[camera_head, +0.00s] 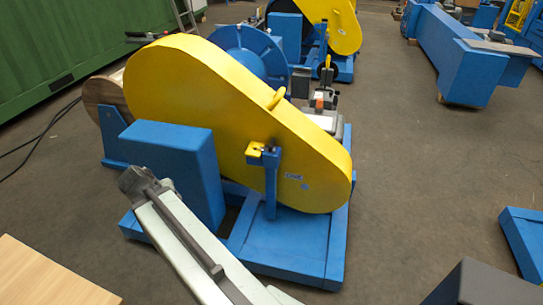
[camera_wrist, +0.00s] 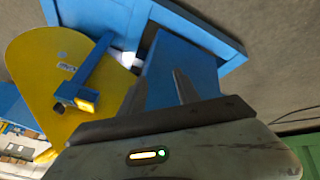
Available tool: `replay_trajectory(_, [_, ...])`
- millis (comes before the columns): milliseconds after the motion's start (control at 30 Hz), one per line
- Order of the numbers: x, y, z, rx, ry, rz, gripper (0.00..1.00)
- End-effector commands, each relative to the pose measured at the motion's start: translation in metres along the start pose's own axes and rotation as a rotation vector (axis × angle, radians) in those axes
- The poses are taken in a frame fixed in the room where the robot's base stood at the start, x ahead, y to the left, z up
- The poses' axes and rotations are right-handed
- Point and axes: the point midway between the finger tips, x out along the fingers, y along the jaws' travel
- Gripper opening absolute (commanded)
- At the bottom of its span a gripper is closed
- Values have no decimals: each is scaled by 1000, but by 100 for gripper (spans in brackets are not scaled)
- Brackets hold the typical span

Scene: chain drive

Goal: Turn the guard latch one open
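The large yellow guard (camera_head: 235,115) stands over the blue machine frame. A small latch (camera_head: 264,153), yellow and dark, sits on top of a blue post (camera_head: 270,188) in front of the guard's face. In the wrist view the latch (camera_wrist: 82,101) shows left of my fingers, at the end of the blue post (camera_wrist: 97,68). My gripper (camera_wrist: 158,88) has its two fingers apart, with only the blue box visible between and beyond them. In the head view my arm's end is left of the latch, in front of the blue box, and the fingers are hard to make out.
The blue box (camera_head: 176,160) stands close behind my arm's end, left of the post. A yellow handle (camera_head: 276,98) sticks up from the guard's upper edge. A wooden surface (camera_head: 45,275) lies at lower left. Open floor (camera_head: 420,170) lies right of the machine.

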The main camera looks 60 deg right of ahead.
Motion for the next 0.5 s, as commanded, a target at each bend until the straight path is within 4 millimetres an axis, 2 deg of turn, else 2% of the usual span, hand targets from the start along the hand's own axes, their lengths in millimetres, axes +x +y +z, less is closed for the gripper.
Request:
replay_trajectory(33, [67, 50, -10, 146, 113, 103, 38])
replay_trajectory(67, [85, 83, -24, 227, 191, 159, 38])
replay_trajectory(100, [104, 127, -38, 319, 297, 227, 38])
replay_trajectory(167, [127, 190, -54, 432, 455, 310, 38])
replay_trajectory(200, [139, 228, -60, 488, 557, 351, 38])
replay_trajectory(300, [157, 304, -66, 562, 768, 413, 38])
replay_trajectory(400, [166, 353, -64, 579, 902, 426, 38])
replay_trajectory(500, [170, 378, -62, 576, 968, 421, 38])
